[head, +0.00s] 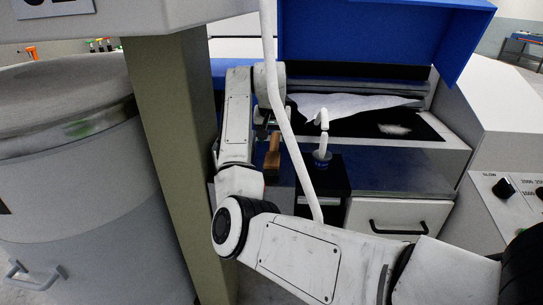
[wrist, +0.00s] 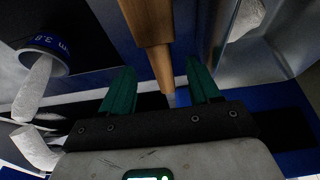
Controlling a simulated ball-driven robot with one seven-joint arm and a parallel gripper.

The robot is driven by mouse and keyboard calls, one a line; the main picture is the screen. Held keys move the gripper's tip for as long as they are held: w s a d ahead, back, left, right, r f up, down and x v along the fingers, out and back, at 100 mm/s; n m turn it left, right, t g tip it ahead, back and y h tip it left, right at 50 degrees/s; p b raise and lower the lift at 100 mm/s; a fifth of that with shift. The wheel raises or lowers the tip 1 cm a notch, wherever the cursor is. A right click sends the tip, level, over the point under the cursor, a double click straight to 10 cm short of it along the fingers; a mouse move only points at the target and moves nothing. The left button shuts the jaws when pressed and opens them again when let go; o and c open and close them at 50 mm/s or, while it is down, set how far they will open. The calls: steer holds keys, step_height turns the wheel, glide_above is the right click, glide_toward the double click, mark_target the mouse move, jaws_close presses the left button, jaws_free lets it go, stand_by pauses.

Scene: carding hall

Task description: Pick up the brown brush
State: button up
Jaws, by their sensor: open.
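The brown brush (head: 272,157) stands out in the head view just below the end of my arm, over the dark blue surface of the machine. In the wrist view its brown wooden body (wrist: 150,28) comes in from the top and narrows toward a pale tip between my two green fingers. My gripper (wrist: 160,68) is open, with one finger on each side of the brush and gaps showing beside it. In the head view my gripper (head: 263,122) is mostly hidden by my arm. The brush's bristles cannot be made out.
A white bent-necked item with a blue ring (head: 322,157) stands right of the brush; its blue ring also shows in the wrist view (wrist: 45,45). A raised blue lid (head: 365,35) is behind. A green-grey post (head: 172,150) and large drum (head: 70,180) are left; a white drawer (head: 398,218) is below.

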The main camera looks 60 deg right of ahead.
mark_target(274, 148)
steer(key=shift+a+x, duration=0.2)
steer(key=shift+x, duration=2.65)
steer(key=shift+s+f, duration=0.1)
steer(key=shift+c, duration=0.4)
steer(key=c, duration=1)
